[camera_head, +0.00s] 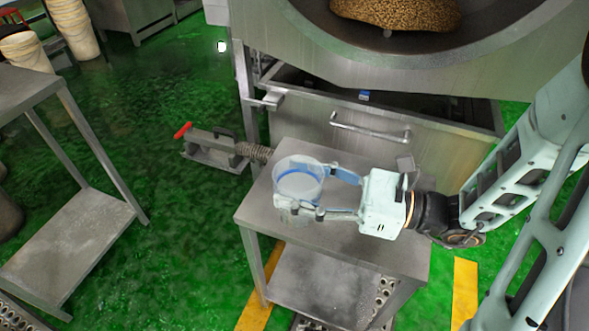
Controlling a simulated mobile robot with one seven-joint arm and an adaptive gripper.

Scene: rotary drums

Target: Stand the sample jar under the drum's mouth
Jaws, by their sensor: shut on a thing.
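The sample jar (297,170) is a clear, round vessel with a blue band, upright over the left part of a small steel table (375,250). My gripper (322,192) comes from the right and is shut on the jar, one finger on each side. I cannot tell whether the jar's base touches the table top. The drum (480,60) is a large steel body at the top right. Its wide mouth (345,30) shows brown grainy material (400,12) inside and lies above and behind the table.
A steel drawer unit with a bar handle (370,128) stands below the drum, behind the table. A red-handled fitting with a hose (215,148) lies left of the table. Another steel table (70,235) stands at the left. Green floor lies between the tables.

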